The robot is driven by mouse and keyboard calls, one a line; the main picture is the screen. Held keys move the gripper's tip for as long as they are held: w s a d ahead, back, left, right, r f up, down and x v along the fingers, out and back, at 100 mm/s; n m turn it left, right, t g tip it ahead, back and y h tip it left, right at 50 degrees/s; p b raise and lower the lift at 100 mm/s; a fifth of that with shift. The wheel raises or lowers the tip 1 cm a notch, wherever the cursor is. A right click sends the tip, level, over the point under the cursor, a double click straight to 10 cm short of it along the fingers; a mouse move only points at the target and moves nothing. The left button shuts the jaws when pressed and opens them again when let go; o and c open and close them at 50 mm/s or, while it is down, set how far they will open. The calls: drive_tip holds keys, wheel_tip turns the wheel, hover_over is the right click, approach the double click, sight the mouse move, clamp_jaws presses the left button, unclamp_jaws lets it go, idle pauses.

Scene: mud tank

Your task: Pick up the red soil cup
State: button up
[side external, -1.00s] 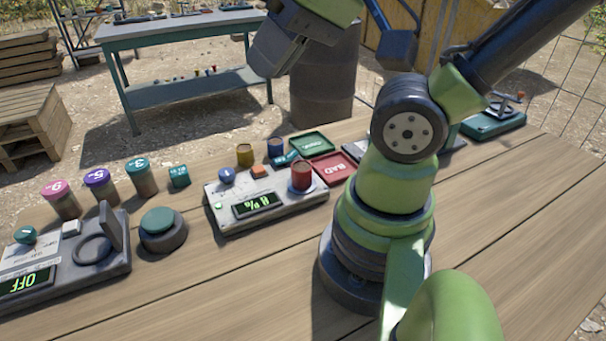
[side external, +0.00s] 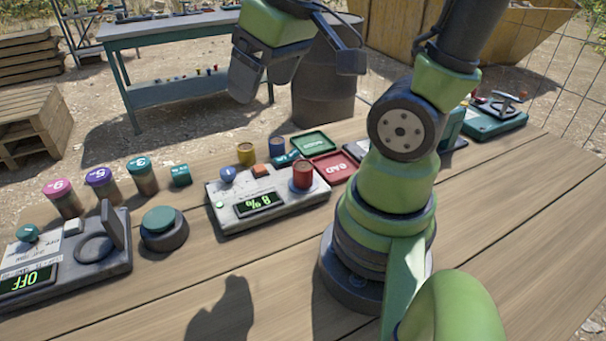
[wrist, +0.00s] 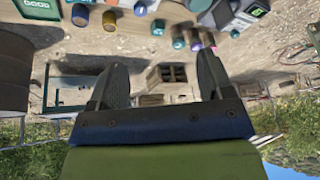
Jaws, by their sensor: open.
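The red soil cup (side external: 303,175) stands upright on the right end of a grey meter device (side external: 240,210) with a green lit display, on the wooden table. My gripper (side external: 258,82) is raised in the air, behind and above the meter in the side view, well apart from the red cup. In the wrist view my gripper's two fingers (wrist: 165,80) are spread with nothing between them. The red cup cannot be made out for sure in the wrist view.
Cups with pink (side external: 62,198), purple (side external: 102,183) and teal (side external: 142,176) lids stand at the left. Yellow (side external: 245,154) and blue (side external: 276,147) cups stand behind the meter, near green (side external: 312,143) and red (side external: 335,167) trays. The table front is clear.

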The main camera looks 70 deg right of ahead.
drive_tip(key=d+f+n+g, duration=0.1)
drive_tip(key=d+f+g, duration=0.1)
drive_tip(key=d+f, duration=0.3)
drive_tip(key=n+g, duration=0.3)
hover_over(303, 168)
drive_tip(key=f, duration=0.7)
drive_tip(key=shift+w+a+f, duration=0.1)
drive_tip(key=shift+w+a, duration=0.05)
drive_tip(key=shift+w, duration=0.2)
drive_tip(key=shift+f, duration=0.3)
drive_tip(key=shift+s+f, duration=0.15)
drive_tip(key=shift+f, duration=2.25)
drive_tip(key=shift+s+f, duration=0.15)
drive_tip(key=shift+f, duration=2.25)
drive_tip(key=c, duration=1.1)
